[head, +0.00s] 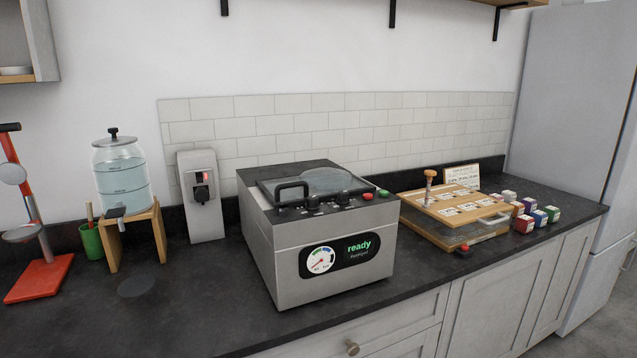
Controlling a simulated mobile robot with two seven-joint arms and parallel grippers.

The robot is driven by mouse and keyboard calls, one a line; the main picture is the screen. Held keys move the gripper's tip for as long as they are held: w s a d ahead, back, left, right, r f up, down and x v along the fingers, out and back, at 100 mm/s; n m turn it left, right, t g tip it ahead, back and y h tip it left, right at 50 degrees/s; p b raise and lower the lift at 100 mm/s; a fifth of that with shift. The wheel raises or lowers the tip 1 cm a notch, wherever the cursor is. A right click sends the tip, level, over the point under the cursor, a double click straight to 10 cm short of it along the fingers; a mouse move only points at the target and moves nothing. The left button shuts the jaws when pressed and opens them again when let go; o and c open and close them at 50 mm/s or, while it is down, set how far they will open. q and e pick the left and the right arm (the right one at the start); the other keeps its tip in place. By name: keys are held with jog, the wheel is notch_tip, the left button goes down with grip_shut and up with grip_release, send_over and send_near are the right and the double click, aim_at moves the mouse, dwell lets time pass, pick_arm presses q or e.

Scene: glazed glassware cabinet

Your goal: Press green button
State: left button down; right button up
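A green button (384,193) sits on the top right front edge of a grey metal machine (285,262) in the middle of the counter. A red button (367,196) is just left of it. The machine has a dark top with a black-handled lid (325,181) that looks shut. Its front carries a round gauge (321,260) and a dark display (358,248) reading "ready" in green. Neither of my grippers is in view.
Left of the machine stand a grey dispenser box (204,205), a glass water jar (122,180) on a wooden stand, a green cup (91,241) and a red stand (40,279). Right are a wooden board (455,205) and several small boxes (524,223). The counter front is clear.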

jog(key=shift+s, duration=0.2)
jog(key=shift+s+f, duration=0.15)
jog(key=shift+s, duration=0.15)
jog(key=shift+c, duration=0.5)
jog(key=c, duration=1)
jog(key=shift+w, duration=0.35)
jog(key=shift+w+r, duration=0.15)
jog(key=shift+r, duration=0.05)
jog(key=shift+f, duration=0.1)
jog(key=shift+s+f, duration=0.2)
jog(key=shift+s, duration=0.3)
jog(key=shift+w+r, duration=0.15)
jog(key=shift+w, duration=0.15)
